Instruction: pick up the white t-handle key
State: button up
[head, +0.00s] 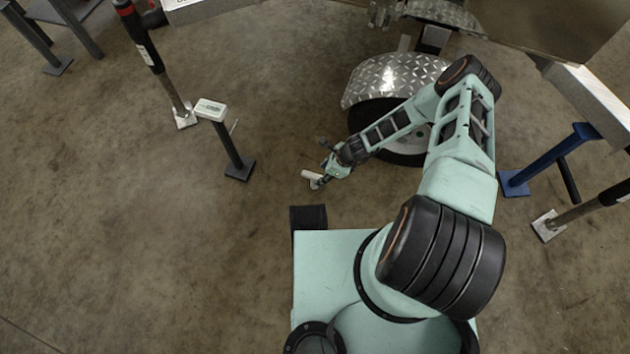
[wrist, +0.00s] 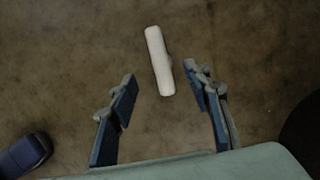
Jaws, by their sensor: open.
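The white t-handle key shows in the wrist view (wrist: 159,60) as a pale bar, seen nearly end to end up the picture and slightly tilted. It lies just beyond and between my fingertips, and neither finger visibly touches it. In the head view the key (head: 309,175) is a small white piece at the tip of my arm. My gripper (wrist: 159,76) is open, with one dark blue finger on each side; it also shows small in the head view (head: 319,180). The key's shaft is not clearly visible.
A wheel under a diamond-plate fender (head: 395,82) stands right behind my forearm. A blue stand (head: 550,157) is at right.

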aim_at(316, 176)
jog(key=b+x, duration=0.3)
jog(key=x, duration=0.4)
jog(key=shift+w+a, duration=0.1)
jog(key=shift+a, duration=0.05)
jog(key=shift+r, duration=0.1)
jog(key=shift+c, duration=0.5)
grip_shut()
